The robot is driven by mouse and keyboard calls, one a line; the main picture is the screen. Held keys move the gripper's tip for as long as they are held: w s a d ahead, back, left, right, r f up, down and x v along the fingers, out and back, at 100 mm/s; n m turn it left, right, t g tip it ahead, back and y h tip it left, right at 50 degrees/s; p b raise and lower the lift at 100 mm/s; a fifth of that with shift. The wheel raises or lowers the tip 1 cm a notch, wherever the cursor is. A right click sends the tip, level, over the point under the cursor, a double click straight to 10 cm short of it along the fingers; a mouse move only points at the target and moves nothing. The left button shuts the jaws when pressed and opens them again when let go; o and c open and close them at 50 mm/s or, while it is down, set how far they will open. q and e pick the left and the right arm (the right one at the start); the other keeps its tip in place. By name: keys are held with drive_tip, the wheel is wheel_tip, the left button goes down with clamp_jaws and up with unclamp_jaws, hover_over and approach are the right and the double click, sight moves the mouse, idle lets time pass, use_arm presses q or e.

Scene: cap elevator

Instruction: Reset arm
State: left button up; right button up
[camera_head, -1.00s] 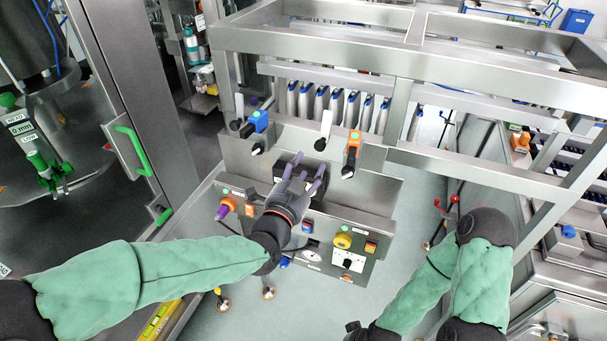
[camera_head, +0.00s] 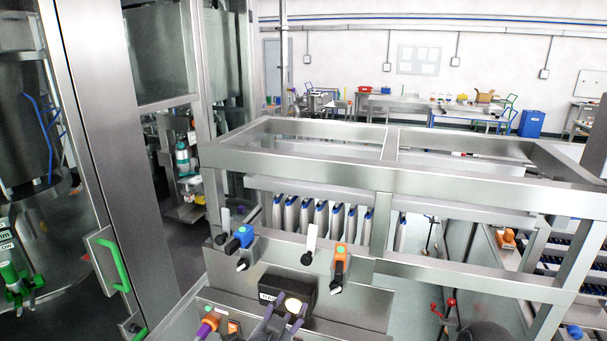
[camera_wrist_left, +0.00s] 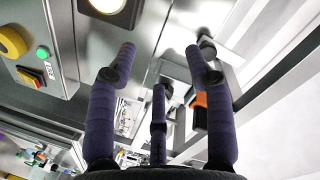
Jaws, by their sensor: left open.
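My left gripper (camera_head: 284,318) shows at the bottom edge of the head view, just in front of a black box (camera_head: 310,297) with a lit, pale round lamp (camera_head: 293,305). Its grey-purple fingers are spread, with nothing between them. In the left wrist view the open fingers (camera_wrist_left: 160,62) point over the steel panel, and the lamp (camera_wrist_left: 105,5) shows at the top edge. Whether a fingertip touches the box cannot be told. My left arm is out of the head view. Only a dark rounded part of my right arm shows at the lower right; the right gripper is out of view.
A steel frame (camera_head: 290,165) with several hanging blue-and-white parts stands behind. A cabinet door with a green handle (camera_head: 116,266) is at left.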

use_arm(q)
drive_tip(key=s+a+f+n+g+y, duration=0.1)
drive_tip(key=s+f+n+g, duration=0.1)
drive_tip(key=f, duration=0.7)
drive_tip(key=s+a+f+n+g+b, duration=0.1)
drive_tip(key=a+f+n+g, duration=0.15)
drive_tip(key=f, duration=0.65)
drive_tip(key=s+a+f+n+g+y, duration=0.1)
drive_tip(key=s+f+n+g, duration=0.15)
drive_tip(key=f, duration=0.65)
drive_tip(key=s+a+f+n+g+h, duration=0.1)
drive_tip(key=s+f+n+g, duration=0.6)
drive_tip(key=s+f, duration=1.1)
drive_tip(key=shift+s+a+f+n+g+b, duration=0.25)
drive_tip(key=shift+s+n+g+b, duration=0.15)
drive_tip(key=shift+g+b, duration=0.1)
